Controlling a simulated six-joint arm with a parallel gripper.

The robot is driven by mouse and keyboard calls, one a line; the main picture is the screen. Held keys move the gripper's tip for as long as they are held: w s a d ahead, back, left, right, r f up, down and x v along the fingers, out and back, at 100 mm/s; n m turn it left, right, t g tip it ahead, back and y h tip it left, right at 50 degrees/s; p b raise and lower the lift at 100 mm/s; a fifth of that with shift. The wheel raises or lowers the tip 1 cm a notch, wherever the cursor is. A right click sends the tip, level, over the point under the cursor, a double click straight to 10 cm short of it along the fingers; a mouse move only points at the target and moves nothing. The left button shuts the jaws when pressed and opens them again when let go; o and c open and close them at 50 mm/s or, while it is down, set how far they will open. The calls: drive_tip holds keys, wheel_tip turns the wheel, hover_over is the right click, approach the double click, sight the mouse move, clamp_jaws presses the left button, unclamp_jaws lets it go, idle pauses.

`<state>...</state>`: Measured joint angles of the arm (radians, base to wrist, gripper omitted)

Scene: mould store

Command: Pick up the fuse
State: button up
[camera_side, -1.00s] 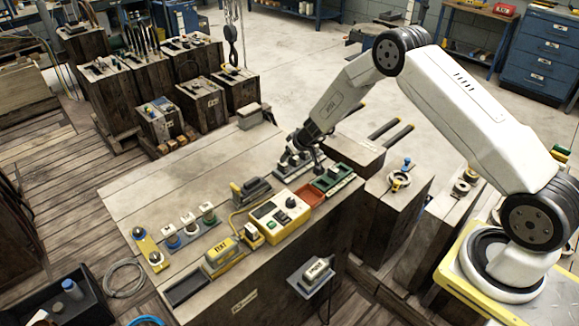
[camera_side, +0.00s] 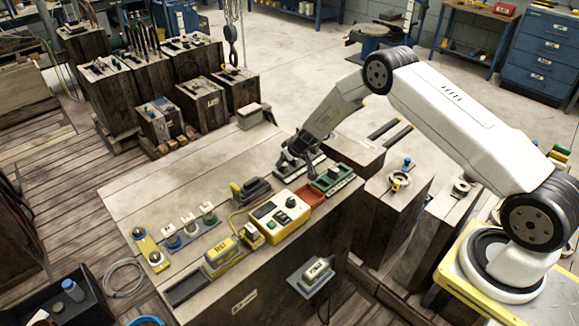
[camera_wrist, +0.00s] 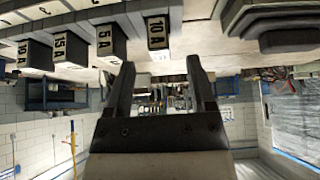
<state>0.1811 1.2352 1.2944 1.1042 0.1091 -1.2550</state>
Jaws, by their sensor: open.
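Several dark fuses with pale number labels hang along the top of the wrist view, in a row. The fuse marked 10 A (camera_wrist: 158,33) lies beyond the fingertips and lines up with the gap between them. A fuse marked 5 A (camera_wrist: 105,40) is to its left, with 15 A and another beyond. My gripper (camera_wrist: 160,66) is open, with nothing between its fingers. In the side view my gripper (camera_side: 296,155) is low over the grey fuse rack (camera_side: 316,158) at the bench's far right part. The gripper hides most of the rack, and contact cannot be told.
Close to the gripper are a green-based device (camera_side: 334,177), a red tray (camera_side: 308,194) and a yellow control box (camera_side: 279,217). A dark clamp-like tool (camera_side: 251,189) lies to the left. The bench top (camera_side: 190,183) is clear at the back left.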

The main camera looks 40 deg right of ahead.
sight(283, 168)
drive_tip(key=shift+x, duration=1.8)
clamp_jaws()
